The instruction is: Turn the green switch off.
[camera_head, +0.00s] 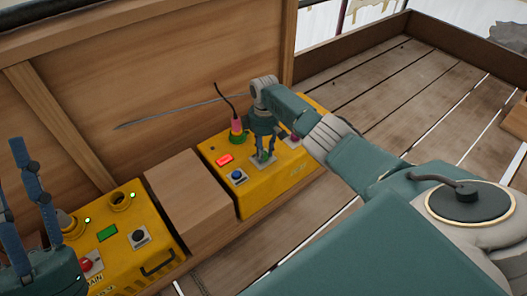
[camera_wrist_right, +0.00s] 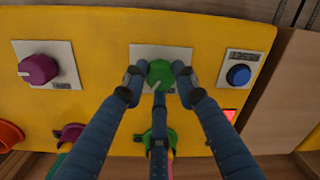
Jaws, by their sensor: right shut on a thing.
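The green switch (camera_wrist_right: 160,74) is a round knob on a pale plate, in the middle of the right wrist view. My right gripper (camera_wrist_right: 158,75) is shut on it, with a finger at each side and a third finger below. A pale mark shows at the knob's lower edge. In the head view my right gripper (camera_head: 263,140) reaches down onto the right yellow box (camera_head: 222,190) and mostly hides the knob. My left gripper (camera_head: 14,170) is at the left edge, its fingers apart and empty, beside the left yellow box (camera_head: 165,245).
Next to the switch are a blue button (camera_wrist_right: 238,75) and a purple knob (camera_wrist_right: 38,69). A lit red display (camera_head: 224,160) and a plugged-in cable (camera_head: 236,132) are behind it. A wooden block (camera_head: 190,190) separates the boxes; a wooden wall (camera_head: 150,70) stands behind.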

